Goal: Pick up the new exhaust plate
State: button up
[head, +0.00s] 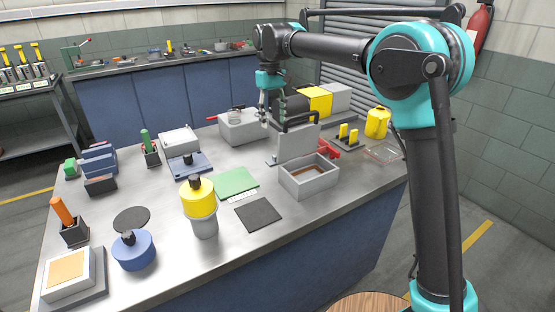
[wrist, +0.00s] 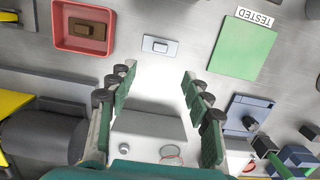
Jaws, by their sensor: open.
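A red tray (wrist: 60,38) with a brown block lies left of the plate in the wrist view. A green mat (wrist: 241,48) beside a TESTED label lies right. A grey open box (head: 310,186) with an upright panel (head: 298,143) stands close to my gripper. Bare bench surrounds the plate.

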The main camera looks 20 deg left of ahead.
jog(key=f, duration=0.4)
jog(key=d+f, duration=0.1)
jog(key=f, duration=0.3)
jog(key=s+f, duration=0.1)
jog(key=f, duration=0.3)
jog(key=shift+d+f, duration=0.1)
jog(key=shift+d, duration=0.05)
grip_shut()
